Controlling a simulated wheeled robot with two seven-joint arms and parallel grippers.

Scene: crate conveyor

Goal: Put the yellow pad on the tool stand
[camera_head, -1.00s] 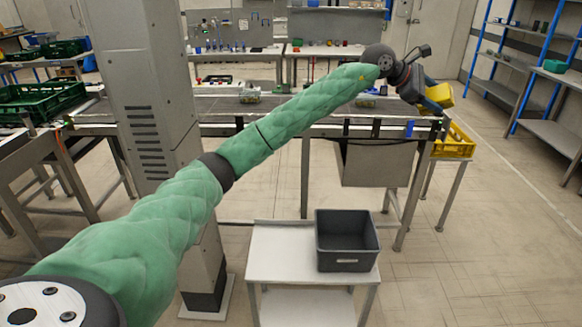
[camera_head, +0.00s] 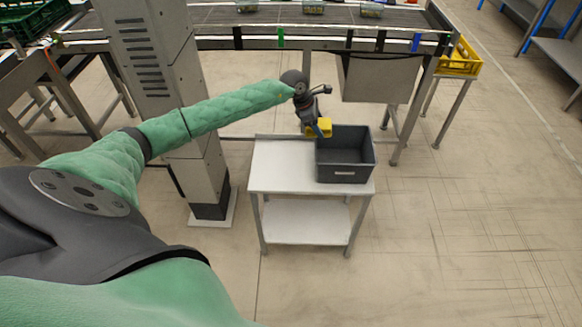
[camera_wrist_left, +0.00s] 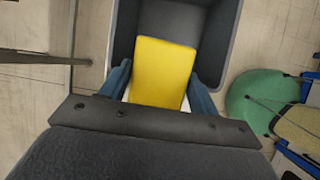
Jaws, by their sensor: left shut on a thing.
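My left gripper (camera_head: 317,130) is shut on the yellow pad (camera_head: 325,126) in the head view. It holds the pad above the white stand (camera_head: 277,170), near the left back edge of the grey bin on it. In the left wrist view the yellow pad (camera_wrist_left: 162,72) sits between the two blue fingers of my left gripper (camera_wrist_left: 160,90), with the grey bin (camera_wrist_left: 215,45) beyond it. I cannot tell whether the pad touches the bin. My right gripper is not in view.
The grey bin (camera_head: 345,176) takes up the right part of the stand's top; the left part is bare. A conveyor (camera_head: 400,17) with several items on it runs behind. A yellow crate (camera_head: 461,60) stands at its right end.

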